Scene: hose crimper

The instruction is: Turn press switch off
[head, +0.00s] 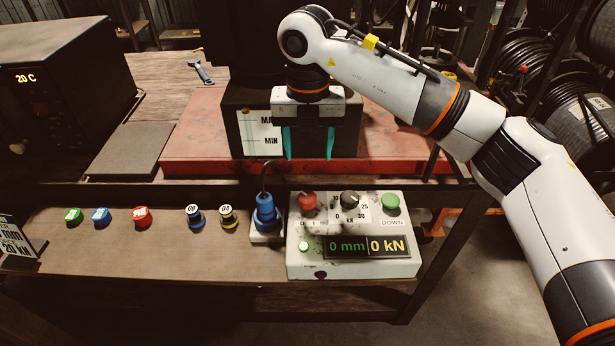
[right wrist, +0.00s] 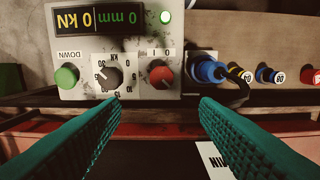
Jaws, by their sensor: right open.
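The press control box (head: 350,265) is white, with a red rotary switch (head: 309,202) at its upper left, marked O and I. A green lamp (head: 304,246) on the box is lit, and the display (head: 366,246) reads 0 mm and 0 kN. My right gripper (head: 309,157) is open and empty, its teal fingers pointing down behind the box, apart from the switch. In the right wrist view the box appears upside down, and the red switch (right wrist: 163,74) lies beyond and between the open fingertips (right wrist: 160,102). My left gripper is not in view.
A black dial (head: 349,200) and a green DOWN button (head: 391,202) sit right of the switch. A blue plug (head: 265,213) stands close to the box's left side. Several colored caps lie farther left on the bench. A red press base (head: 200,143) is behind.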

